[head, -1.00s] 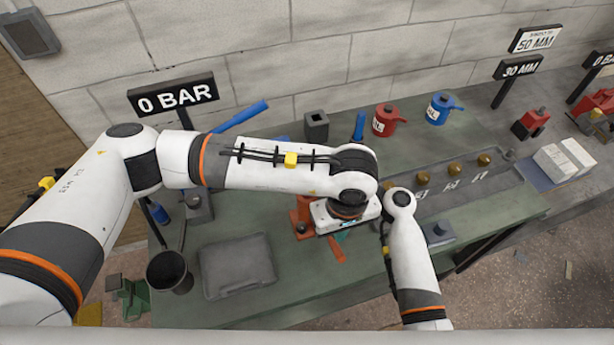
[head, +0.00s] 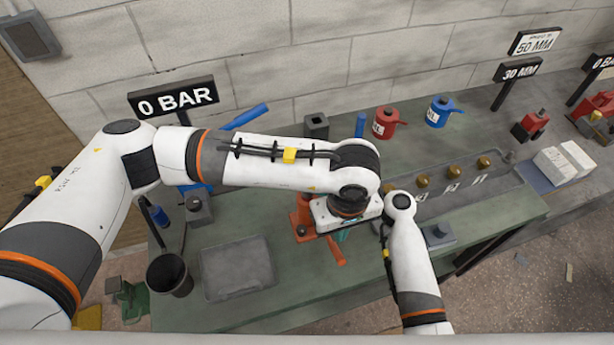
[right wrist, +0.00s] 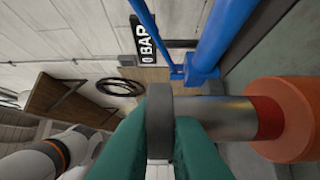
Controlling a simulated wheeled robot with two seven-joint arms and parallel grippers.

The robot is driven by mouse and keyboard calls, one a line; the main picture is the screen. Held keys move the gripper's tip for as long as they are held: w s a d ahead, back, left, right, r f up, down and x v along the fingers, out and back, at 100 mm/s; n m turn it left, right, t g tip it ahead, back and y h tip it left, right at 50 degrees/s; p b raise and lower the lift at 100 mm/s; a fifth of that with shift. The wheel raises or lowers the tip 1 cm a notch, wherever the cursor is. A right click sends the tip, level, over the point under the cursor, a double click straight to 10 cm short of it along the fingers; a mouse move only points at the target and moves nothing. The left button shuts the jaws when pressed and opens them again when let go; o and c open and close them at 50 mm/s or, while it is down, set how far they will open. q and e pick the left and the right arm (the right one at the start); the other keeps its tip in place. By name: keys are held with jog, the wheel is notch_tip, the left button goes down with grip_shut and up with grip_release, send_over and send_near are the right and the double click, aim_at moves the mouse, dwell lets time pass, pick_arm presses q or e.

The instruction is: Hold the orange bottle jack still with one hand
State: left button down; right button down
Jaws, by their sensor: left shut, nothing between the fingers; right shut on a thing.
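The orange bottle jack (head: 302,222) stands on the green bench, partly hidden behind my left wrist. Its orange lever (head: 336,250) sticks out below that wrist. In the right wrist view the jack's orange body (right wrist: 285,120) carries a bare steel ram with a dark round cap (right wrist: 160,105).
A grey case (head: 237,268) and a black bin (head: 168,273) are at the bench's front left. Red (head: 385,122) and blue (head: 440,110) cylinders stand at the back. A tray with brass knobs (head: 453,170) lies to the right. A "0 BAR" sign (head: 173,97) stands at the back left.

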jog(key=c, duration=1.4)
grip_release()
